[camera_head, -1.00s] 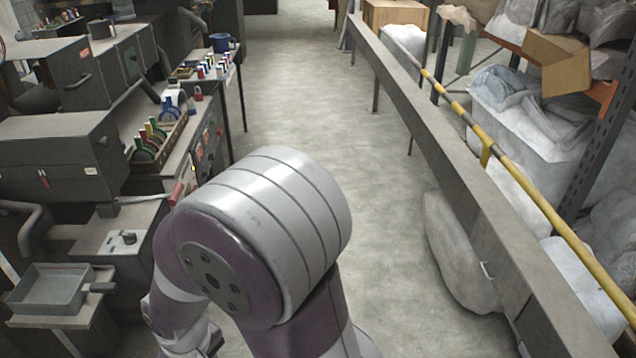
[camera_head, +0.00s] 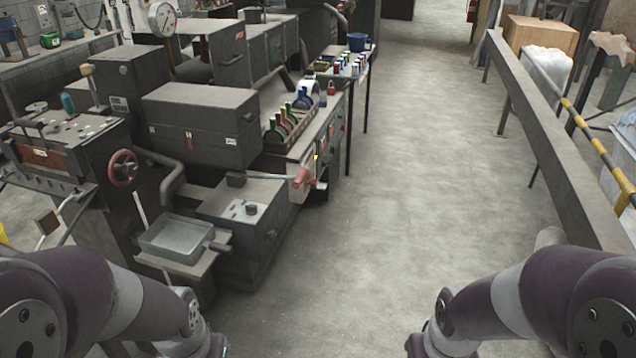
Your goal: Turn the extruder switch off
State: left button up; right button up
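The extruder machine, a line of dark grey boxes (camera_head: 200,122), stands left of centre. A lever with a red handle (camera_head: 301,178) sticks out from its near end, pointing toward the aisle. Just above it is a small yellow spot (camera_head: 316,157) on the side panel (camera_head: 325,150). Several small controls on this panel are too small to make out, and I cannot tell which part is the extruder switch. My left and right arms show in the bottom corners, well short of the machine. Both grippers are below the picture edge.
A grey tray (camera_head: 180,238) with a handle sticks out low in front of the machine. A red handwheel (camera_head: 123,168) is further left. A long grey beam (camera_head: 545,125) and a yellow-black rail (camera_head: 590,135) bound the right. The concrete floor (camera_head: 400,190) between is clear.

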aim_at(313, 182)
jog(key=i+l+u, duration=0.1)
jog(key=i+l, duration=0.25)
jog(key=i+l+u, duration=0.1)
jog(key=i+l, duration=0.25)
jog(key=i+l+u, duration=0.1)
jog(key=i+l, duration=0.25)
jog(key=l, duration=0.15)
jog(key=i+l+u, duration=0.1)
jog(key=i+l, duration=0.2)
jog(key=i+l+u, duration=0.1)
jog(key=i+l, duration=0.2)
jog(key=l, duration=0.3)
jog(key=i+l+u, duration=0.1)
jog(key=i+l, duration=0.2)
jog(key=l, duration=0.2)
jog(key=i+l+u, duration=0.1)
jog(key=i+l, duration=0.2)
jog(key=l, duration=0.2)
jog(key=i+l+u, duration=0.1)
jog(key=i+l, duration=0.15)
jog(key=l, duration=0.3)
